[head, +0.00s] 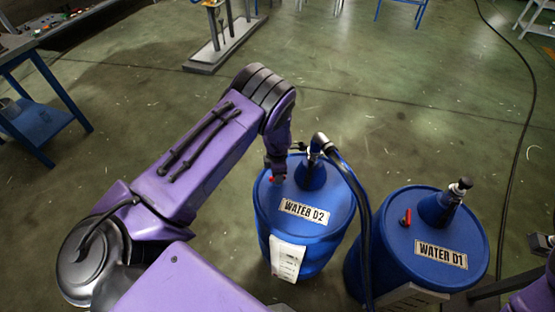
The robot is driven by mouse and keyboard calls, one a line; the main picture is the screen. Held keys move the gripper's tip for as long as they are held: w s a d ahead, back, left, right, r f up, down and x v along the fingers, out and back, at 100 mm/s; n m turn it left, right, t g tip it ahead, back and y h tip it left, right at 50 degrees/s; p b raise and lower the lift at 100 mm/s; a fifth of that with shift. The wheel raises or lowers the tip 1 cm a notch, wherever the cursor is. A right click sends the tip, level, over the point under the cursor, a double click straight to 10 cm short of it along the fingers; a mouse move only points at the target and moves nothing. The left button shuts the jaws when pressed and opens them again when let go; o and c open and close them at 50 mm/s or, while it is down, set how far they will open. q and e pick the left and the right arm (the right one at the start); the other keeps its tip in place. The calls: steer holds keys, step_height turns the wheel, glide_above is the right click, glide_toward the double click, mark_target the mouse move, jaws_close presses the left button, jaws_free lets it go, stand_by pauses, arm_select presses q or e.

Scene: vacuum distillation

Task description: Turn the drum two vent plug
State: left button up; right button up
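The blue drum labelled WATER D2 (262,212) stands upright in the middle of the head view. A small red vent plug (277,179) shows at the left of its top. My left gripper (277,173) points down from the purple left arm right at this plug and covers most of it. The fingers are small and dark, so I cannot tell whether they are closed on the plug or only around it. My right gripper is not in view; only a bit of purple arm shows at the lower right corner.
A black hose (354,185) runs from the fitting on drum two down its right side. The blue drum labelled WATER D1 (385,235), with its own red plug (406,217), stands close at the right. A blue table (40,125) is at the left. The floor behind is mostly clear.

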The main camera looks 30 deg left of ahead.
arm_select(q)
step_height(320, 180, up, 10)
steer(key=shift+r, duration=0.2)
stand_by(0.4)
stand_by(0.4)
